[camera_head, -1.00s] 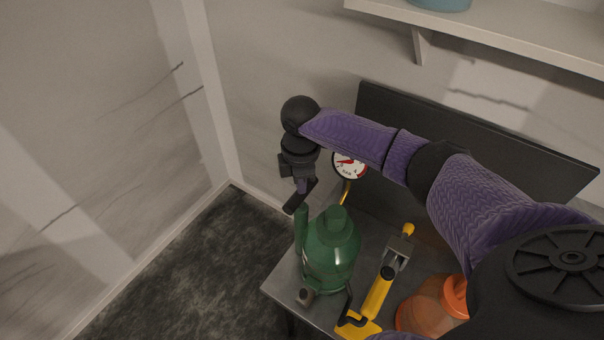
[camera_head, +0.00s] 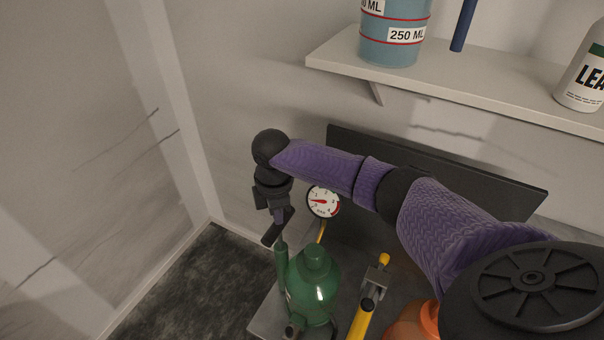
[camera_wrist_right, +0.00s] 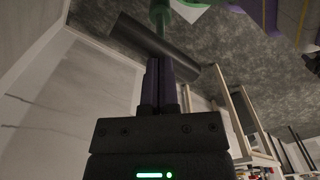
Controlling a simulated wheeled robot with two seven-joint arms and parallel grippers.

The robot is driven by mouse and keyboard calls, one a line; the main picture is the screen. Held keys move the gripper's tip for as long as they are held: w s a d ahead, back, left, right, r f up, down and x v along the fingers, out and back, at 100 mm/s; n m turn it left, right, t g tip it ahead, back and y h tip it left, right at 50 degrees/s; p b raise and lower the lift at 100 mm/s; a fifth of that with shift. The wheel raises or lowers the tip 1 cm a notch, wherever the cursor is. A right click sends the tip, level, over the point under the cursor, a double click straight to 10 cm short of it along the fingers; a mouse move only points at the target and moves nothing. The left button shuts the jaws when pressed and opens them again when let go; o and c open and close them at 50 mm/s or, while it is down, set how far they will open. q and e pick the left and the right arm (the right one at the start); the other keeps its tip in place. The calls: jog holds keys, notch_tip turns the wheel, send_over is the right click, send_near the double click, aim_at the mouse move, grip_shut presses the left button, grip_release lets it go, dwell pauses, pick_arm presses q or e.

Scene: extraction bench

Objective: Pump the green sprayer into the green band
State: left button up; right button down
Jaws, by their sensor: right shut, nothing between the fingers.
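The green sprayer (camera_head: 313,290) stands upright on the bench, its lower part cut off by the frame. Its green pump rod (camera_head: 281,267) rises on its left side and ends in a black bar handle (camera_head: 273,232). A round gauge (camera_head: 323,201) behind the sprayer has a white face, a red needle pointing left and a red stretch; I cannot make out a green band. My right gripper (camera_head: 279,214) is shut, its fingertips at the handle from above. In the right wrist view the shut fingers (camera_wrist_right: 160,75) meet the black bar (camera_wrist_right: 160,48); contact is unclear. My left gripper is out of view.
A yellow-handled tool (camera_head: 366,303) and an orange container (camera_head: 418,322) stand right of the sprayer. A dark panel (camera_head: 450,190) stands behind. Above, a shelf (camera_head: 460,88) holds a blue measuring container (camera_head: 394,45) and a white bottle (camera_head: 583,80).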

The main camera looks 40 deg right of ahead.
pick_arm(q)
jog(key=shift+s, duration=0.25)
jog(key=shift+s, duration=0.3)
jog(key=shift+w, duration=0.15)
pick_arm(e)
jog(key=shift+f, duration=0.1)
